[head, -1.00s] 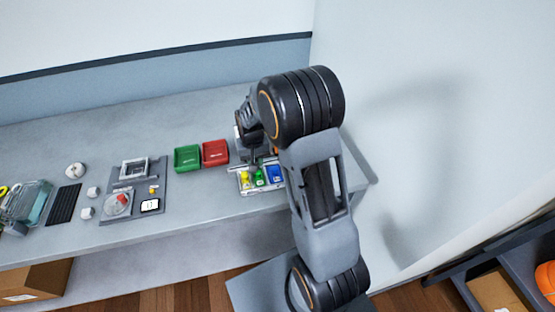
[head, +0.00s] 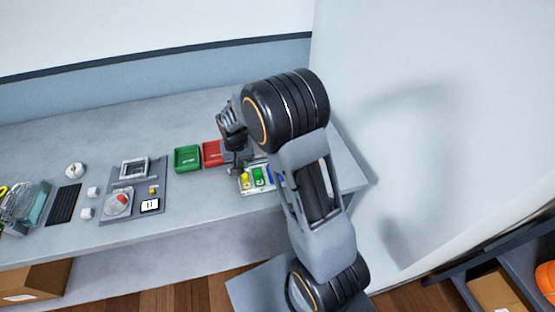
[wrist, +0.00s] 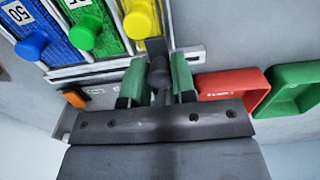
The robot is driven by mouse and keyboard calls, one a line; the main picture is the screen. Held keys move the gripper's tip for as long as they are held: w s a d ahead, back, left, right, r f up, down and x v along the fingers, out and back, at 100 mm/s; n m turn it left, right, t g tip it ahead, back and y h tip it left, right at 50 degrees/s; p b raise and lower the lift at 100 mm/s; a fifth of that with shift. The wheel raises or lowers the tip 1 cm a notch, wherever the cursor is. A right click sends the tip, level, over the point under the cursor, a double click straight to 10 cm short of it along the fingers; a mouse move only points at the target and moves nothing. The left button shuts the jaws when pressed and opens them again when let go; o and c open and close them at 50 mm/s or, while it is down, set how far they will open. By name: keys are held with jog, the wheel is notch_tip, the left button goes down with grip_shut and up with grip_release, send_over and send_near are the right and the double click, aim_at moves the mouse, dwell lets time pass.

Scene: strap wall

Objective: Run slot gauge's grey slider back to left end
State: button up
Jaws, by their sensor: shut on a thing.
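The slot gauge's pale metal rail (wrist: 110,70) runs across the wrist view, along the edge of a tray with coloured blocks. Its dark grey slider (wrist: 157,60) stands on the rail beside the yellow block, with a short stretch of bare rail beyond it on the right of this view. My gripper (wrist: 158,78), with green fingertips, is shut on the slider. In the head view my gripper (head: 236,168) is at the left part of the gauge, and my arm partly hides the tray. The slider cannot be made out clearly there.
Yellow (wrist: 140,20), green (wrist: 85,32) and blue (wrist: 32,45) blocks with knobs lie beside the rail. A red bin (head: 212,153) and a green bin (head: 187,158) stand close by. An orange piece (wrist: 75,98) lies near the rail. A fixture board (head: 160,178) lies farther left.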

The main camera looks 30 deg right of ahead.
jog(key=shift+w+a, duration=0.2)
jog(key=shift+a, duration=0.65)
jog(key=shift+w+a, duration=0.15)
jog(key=shift+a, duration=0.7)
jog(key=o, duration=0.5)
jog(key=shift+a, duration=0.2)
jog(key=shift+o, duration=0.3)
jog(key=shift+d, duration=0.15)
jog(key=shift+r, duration=0.1)
jog(key=shift+r, duration=0.15)
jog(key=shift+r+p, duration=2.1)
jog(key=shift+r, duration=0.7)
